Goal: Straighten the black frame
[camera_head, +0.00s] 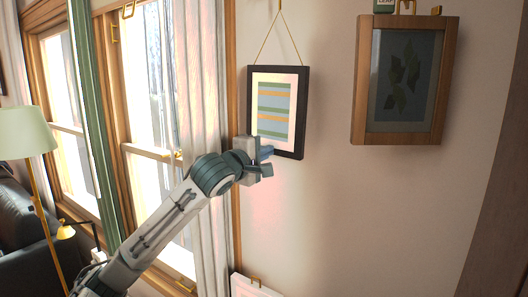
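The black frame (301,112) hangs on the wall from a gold cord (281,38) and holds a print with green, orange and blue stripes. It looks close to upright, with at most a slight tilt. My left gripper (268,161) is at the frame's lower left corner and covers part of it. I cannot tell whether the fingers touch the frame, or whether they are open or shut. My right gripper is not in view.
A wooden frame (445,85) with a leaf picture hangs to the right, with small items on its top. Curtains (208,120) and windows are at left. A lamp (25,133) stands beside a dark sofa (20,225).

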